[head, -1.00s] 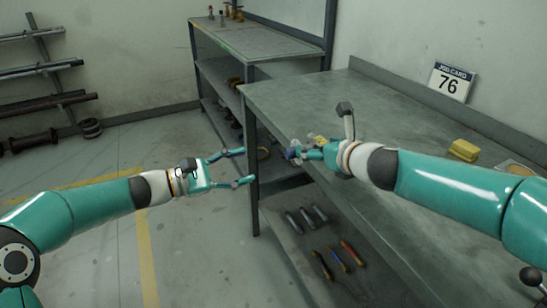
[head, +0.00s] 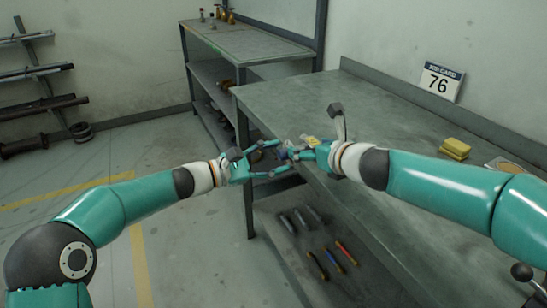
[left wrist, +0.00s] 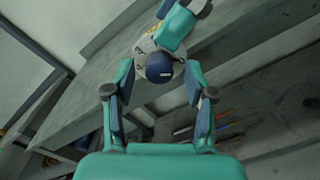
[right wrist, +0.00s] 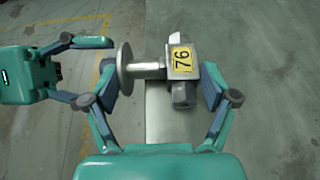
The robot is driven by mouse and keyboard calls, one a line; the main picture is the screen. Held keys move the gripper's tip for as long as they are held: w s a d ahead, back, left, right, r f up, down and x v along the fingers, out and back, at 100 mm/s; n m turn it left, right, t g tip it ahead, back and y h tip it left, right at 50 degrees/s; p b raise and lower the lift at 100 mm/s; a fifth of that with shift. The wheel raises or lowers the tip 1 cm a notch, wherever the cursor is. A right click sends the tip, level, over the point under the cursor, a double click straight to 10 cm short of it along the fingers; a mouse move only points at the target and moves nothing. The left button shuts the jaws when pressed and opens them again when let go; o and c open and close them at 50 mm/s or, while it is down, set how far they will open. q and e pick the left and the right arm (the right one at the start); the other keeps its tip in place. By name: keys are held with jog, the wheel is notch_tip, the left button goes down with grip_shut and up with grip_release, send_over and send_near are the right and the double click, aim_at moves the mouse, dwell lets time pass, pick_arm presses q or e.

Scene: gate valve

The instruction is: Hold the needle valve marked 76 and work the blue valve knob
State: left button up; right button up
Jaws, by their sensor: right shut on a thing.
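The needle valve (right wrist: 182,58) with its yellow 76 plate is in my right gripper (right wrist: 160,82), which is shut on it off the bench's front edge. A stem runs left from its grey body to a round disc (right wrist: 125,68). The blue knob (left wrist: 159,67), with a white mark, faces my left wrist camera; it also shows small in the head view (head: 282,153). My left gripper (left wrist: 159,78) is open, its fingers on either side of the knob, with gaps visible. Whether the fingertips reach past the knob is hard to tell.
The grey bench (head: 400,130) lies beneath and behind my right arm. A job card reading 76 (head: 440,82) stands against the wall, with a yellow block (head: 454,149) nearby. Tools lie on the lower shelf (head: 290,250). The floor at left is open.

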pick_arm(q)
grip_shut()
jog(key=shift+n, duration=0.8)
jog(key=shift+o, duration=0.5)
grip_release()
jog(key=shift+a, duration=0.1)
jog(key=v, duration=1.2)
jog(key=shift+f, duration=0.1)
